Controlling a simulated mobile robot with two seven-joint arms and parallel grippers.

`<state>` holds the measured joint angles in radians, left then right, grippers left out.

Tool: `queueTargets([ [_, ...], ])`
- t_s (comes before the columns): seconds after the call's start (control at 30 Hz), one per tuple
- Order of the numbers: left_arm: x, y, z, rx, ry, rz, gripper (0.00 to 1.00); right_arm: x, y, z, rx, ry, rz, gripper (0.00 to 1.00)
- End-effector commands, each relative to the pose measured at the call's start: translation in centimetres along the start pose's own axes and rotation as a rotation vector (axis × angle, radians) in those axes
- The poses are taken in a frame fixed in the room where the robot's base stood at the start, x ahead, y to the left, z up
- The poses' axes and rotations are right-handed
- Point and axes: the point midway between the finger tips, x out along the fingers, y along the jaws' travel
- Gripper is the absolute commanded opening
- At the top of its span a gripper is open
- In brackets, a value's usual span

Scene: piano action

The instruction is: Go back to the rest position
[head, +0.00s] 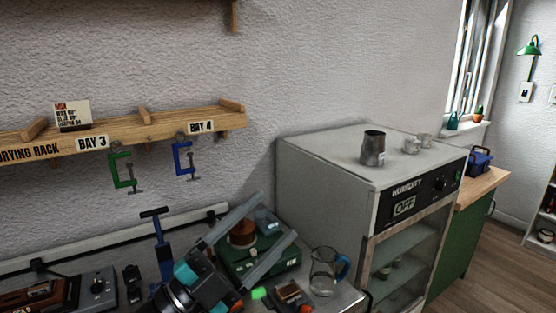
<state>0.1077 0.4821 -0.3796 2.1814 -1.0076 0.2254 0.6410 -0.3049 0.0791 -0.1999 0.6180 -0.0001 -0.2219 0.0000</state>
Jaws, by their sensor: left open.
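My left gripper (278,216) reaches in from the bottom of the head view, over the bench. Its two long grey fingers are spread wide apart and point up and to the right. Nothing is held between them. A green case (262,262) with a brown round top piece (243,233) shows behind and between the fingers; I cannot tell whether they touch it. My right gripper is not in view.
A glass jug (325,270) with a blue handle stands right of the gripper. A blue clamp (158,240) stands upright at its left. The humidity cabinet (330,165), with a metal cup (372,148) on top, stands at the right. The drying rack (130,130) with hanging clamps is on the wall.

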Motion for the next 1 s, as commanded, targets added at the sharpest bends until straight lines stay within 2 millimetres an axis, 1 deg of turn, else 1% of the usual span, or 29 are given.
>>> queueTargets([
  [0.03, -0.7, -0.9, 1.2, -0.047, -0.078, -0.075, 0.75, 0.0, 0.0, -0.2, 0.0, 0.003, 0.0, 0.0],
  [0.13, -2.5, -2.3, 4.1, -0.132, -0.252, -0.203, 0.75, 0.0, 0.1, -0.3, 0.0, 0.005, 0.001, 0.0],
  [0.2, -4.4, -2.5, 6.3, -0.196, -0.385, -0.273, 0.75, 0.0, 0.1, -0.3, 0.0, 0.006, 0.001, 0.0],
  [0.27, -6.3, -2.4, 8.2, -0.249, -0.506, -0.321, 0.75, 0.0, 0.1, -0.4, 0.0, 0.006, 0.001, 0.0],
  [0.3, -7.8, -2.0, 9.4, -0.287, -0.59, -0.345, 0.75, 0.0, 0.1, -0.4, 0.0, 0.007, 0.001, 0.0],
  [0.37, -10.1, -1.1, 11.0, -0.342, -0.716, -0.371, 0.75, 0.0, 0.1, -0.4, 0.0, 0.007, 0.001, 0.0],
  [0.4, -11.7, -0.3, 12.0, -0.382, -0.804, -0.381, 0.75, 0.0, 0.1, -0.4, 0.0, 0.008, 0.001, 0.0],
  [0.47, -14.3, 1.2, 13.1, -0.439, -0.934, -0.384, 0.75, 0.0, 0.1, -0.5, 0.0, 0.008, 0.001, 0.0],
  [0.5, -16.1, 2.5, 13.7, -0.479, -1.022, -0.38, 0.75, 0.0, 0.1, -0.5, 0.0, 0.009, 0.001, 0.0],
  [0.53, -17.4, 3.5, 14.0, -0.51, -1.087, -0.371, 0.75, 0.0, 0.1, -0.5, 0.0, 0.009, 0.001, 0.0],
  [0.63, -22.0, 7.1, 14.1, -0.614, -1.302, -0.32, 0.75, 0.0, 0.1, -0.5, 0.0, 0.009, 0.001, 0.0],
  [0.7, -25.0, 9.8, 13.5, -0.686, -1.44, -0.264, 0.75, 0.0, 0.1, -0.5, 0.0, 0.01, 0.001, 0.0],
  [0.73, -26.1, 10.9, 13.1, -0.715, -1.493, -0.237, 0.75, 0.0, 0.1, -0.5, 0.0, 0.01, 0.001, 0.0],
  [0.8, -28.5, 13.2, 11.9, -0.778, -1.603, -0.17, 0.75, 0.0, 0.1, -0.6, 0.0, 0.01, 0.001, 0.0],
  [0.87, -30.2, 14.9, 10.6, -0.829, -1.684, -0.11, 0.75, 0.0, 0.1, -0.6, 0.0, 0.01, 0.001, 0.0],
  [1.0, -33.6, 18.3, 7.3, -0.936, -1.835, 0.038, 0.75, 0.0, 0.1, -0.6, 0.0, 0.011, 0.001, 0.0],
])
